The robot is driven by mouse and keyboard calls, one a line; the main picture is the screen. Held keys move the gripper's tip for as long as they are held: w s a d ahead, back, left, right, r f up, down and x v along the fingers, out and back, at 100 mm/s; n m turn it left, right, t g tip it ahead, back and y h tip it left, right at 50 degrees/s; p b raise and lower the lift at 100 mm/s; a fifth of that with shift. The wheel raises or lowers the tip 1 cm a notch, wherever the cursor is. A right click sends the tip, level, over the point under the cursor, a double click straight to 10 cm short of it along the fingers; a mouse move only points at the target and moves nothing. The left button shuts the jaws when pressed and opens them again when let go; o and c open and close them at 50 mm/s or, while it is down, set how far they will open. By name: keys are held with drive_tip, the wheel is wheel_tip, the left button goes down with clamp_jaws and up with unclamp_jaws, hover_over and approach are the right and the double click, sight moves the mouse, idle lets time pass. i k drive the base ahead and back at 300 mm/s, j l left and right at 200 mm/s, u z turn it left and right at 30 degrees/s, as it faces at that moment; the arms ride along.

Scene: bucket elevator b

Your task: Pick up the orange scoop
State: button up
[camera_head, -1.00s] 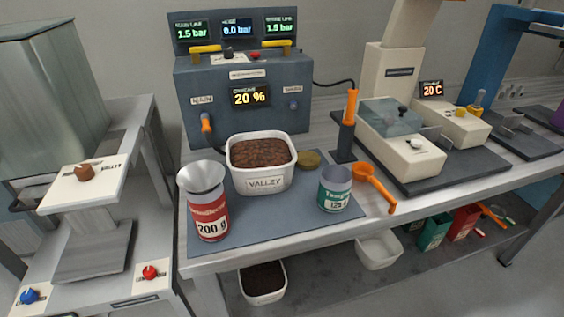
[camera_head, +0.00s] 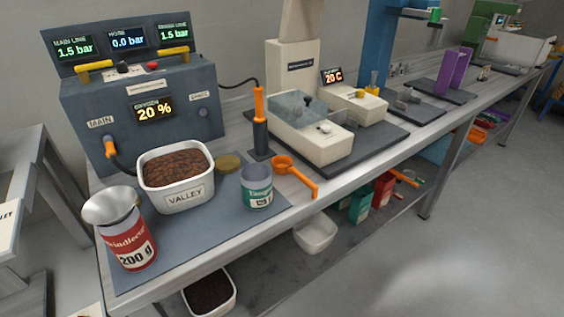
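The orange scoop (camera_head: 295,174) lies on the grey bench top, near its front edge. Its round bowl is toward the back left and its handle runs toward the front right, with the end at or close to the edge. It lies to the right of a teal-labelled can (camera_head: 257,187) and in front of a dark stand that holds an orange-handled tool (camera_head: 260,122). Nothing covers the scoop. My gripper is not in view.
A white tub marked VALLEY (camera_head: 178,186), a red can with a funnel (camera_head: 131,242) and a brown lid (camera_head: 228,163) stand left of the scoop. A white-topped instrument (camera_head: 311,135) is behind it. Bins sit on the lower shelf. Floor at the right front is clear.

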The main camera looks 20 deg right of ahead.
sight(295, 175)
drive_tip(key=k+j+u, duration=0.1)
drive_tip(key=u, duration=0.4)
drive_tip(key=j+u, duration=0.35)
drive_tip(key=u, duration=0.15)
drive_tip(key=k+j, duration=0.05)
